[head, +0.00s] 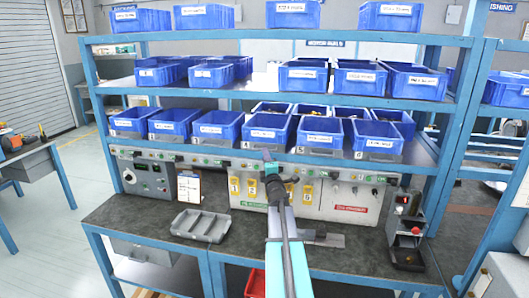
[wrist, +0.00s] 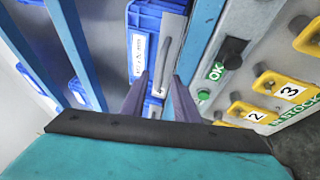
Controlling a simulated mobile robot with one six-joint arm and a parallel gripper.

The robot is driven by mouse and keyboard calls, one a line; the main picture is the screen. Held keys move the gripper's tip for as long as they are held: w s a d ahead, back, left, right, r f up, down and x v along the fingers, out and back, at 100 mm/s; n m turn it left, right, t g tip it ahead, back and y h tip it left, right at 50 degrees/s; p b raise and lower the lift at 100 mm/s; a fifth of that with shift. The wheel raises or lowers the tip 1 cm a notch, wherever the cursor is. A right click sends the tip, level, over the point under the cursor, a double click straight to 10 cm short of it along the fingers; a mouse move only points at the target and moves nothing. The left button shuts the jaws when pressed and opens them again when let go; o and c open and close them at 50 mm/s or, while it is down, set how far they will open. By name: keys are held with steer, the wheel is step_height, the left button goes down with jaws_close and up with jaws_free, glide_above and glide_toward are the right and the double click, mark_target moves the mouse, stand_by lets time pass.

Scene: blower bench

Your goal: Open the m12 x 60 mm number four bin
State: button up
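The number four bin appears to be the blue bin (head: 266,127) fourth from the left in the lower row, with a white label and a grey front flap. Its label and number are too small to read surely. My gripper (head: 268,157) is just below and in front of that bin's front edge. In the wrist view, my gripper (wrist: 161,78) has its two dark fingers apart, with nothing clearly held. A blue bin (wrist: 143,22) with a grey flap and bar handle (wrist: 166,62) lies ahead between the fingers. Contact with the handle cannot be told.
Other blue bins (head: 214,122) flank it, and more fill the shelves above. Under the shelf is a panel (head: 335,199) with yellow numbered tabs (wrist: 265,116) and a green button (wrist: 204,97). A grey tray (head: 201,225) and a clipboard (head: 189,188) are on the left.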

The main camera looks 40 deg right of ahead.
steer(key=shift+p+x, duration=0.55)
steer(key=shift+x, duration=1.25)
